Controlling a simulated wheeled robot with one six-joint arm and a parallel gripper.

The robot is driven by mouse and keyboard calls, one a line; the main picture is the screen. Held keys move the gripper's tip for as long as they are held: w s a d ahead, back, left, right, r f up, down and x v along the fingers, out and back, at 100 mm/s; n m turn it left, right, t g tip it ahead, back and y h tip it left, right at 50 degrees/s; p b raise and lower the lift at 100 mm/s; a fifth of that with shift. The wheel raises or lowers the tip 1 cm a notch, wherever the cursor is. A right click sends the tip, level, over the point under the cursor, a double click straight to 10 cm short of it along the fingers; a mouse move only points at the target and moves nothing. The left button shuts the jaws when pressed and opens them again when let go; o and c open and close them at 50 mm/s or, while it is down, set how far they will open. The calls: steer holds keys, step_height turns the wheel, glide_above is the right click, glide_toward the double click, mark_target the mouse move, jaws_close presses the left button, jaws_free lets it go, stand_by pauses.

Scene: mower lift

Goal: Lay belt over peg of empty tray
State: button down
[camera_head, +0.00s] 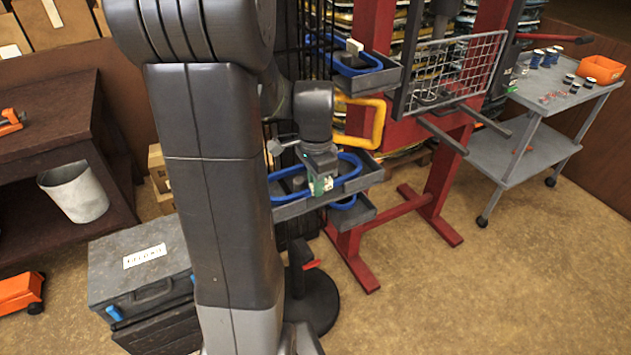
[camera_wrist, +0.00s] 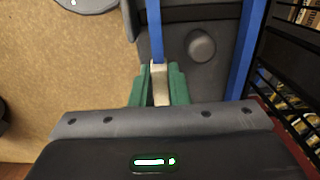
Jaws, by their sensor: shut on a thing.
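My gripper (camera_head: 322,185) is at the front edge of the middle grey tray (camera_head: 370,179) on the stand. In the wrist view its green fingers (camera_wrist: 158,88) are shut on a pale tab (camera_wrist: 159,72) on a blue belt (camera_wrist: 153,30). The belt's other strand (camera_wrist: 243,50) runs along the right, with the tray's round grey peg (camera_wrist: 201,45) between the strands. The blue belt (camera_head: 349,163) shows as a loop over the tray in the head view. I cannot tell whether it rests on the tray floor. The belt's far end is hidden.
An upper tray (camera_head: 388,77) holds another blue belt (camera_head: 345,68); a lower tray (camera_head: 362,213) hangs below. A red frame (camera_head: 440,180) with a wire basket stands right.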

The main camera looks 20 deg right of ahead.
steer(key=shift+f, duration=0.15)
steer(key=c, duration=1.4)
jaws_free()
step_height(320, 180, up, 12)
steer(key=shift+r, duration=0.2)
